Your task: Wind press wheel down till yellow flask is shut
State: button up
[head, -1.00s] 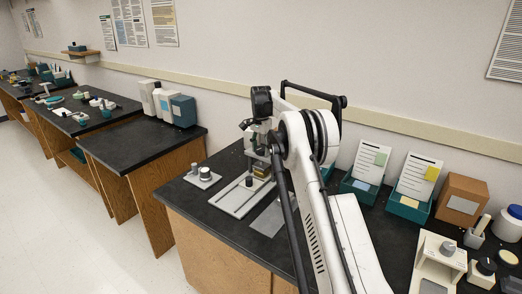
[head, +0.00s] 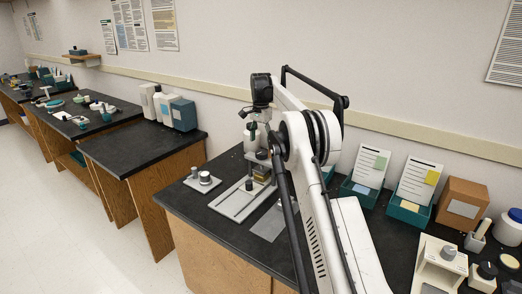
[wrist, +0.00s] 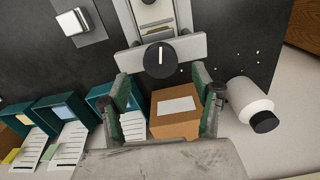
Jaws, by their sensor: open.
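The press stands on the black bench, with a grey base plate (head: 233,205) in the head view. In the wrist view its round black wheel (wrist: 160,60) with a white mark sits on a grey crossbar (wrist: 192,47). My gripper (wrist: 161,93) is open and empty. Its green-padded fingers straddle the space just below the wheel in that view, apart from it. In the head view my gripper (head: 252,145) hangs above the press. The yellow flask cannot be made out clearly; the crossbar and wheel cover the space under them.
A cardboard box (wrist: 176,122) and a white bottle (wrist: 248,100) with a black cap stand near the press. Teal trays with cards (wrist: 62,115) lie beside them. A small grey plate (head: 202,186) with knobs lies left of the press. My arm covers part of the bench.

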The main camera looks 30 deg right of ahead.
aim_at(260, 153)
jog(key=shift+r, duration=2.75)
jog(key=s+a+r+n+t, duration=0.2)
jog(key=s+a+r+n, duration=0.1)
jog(key=s+a+r, duration=0.65)
jog(key=s+a+r+n+t, duration=0.1)
jog(key=s+a+r+n, duration=0.15)
jog(key=s, duration=0.35)
jog(key=s+a+r+n+t, duration=0.1)
jog(key=s+a+r, duration=0.3)
jog(key=s, duration=0.2)
jog(key=s+a+f+n+t, duration=0.1)
jog(key=s+a+f+n, duration=0.15)
jog(key=s, duration=0.55)
jog(key=s+a+f+n, duration=0.1)
jog(key=s+a, duration=0.3)
jog(key=s, duration=0.4)
jog(key=s+a+f+n+t, duration=0.2)
jog(key=s+a+f+n, duration=0.1)
jog(key=s+f, duration=0.8)
jog(key=s, duration=0.4)
jog(key=shift+s+f, duration=0.2)
jog(key=shift+f, duration=0.15)
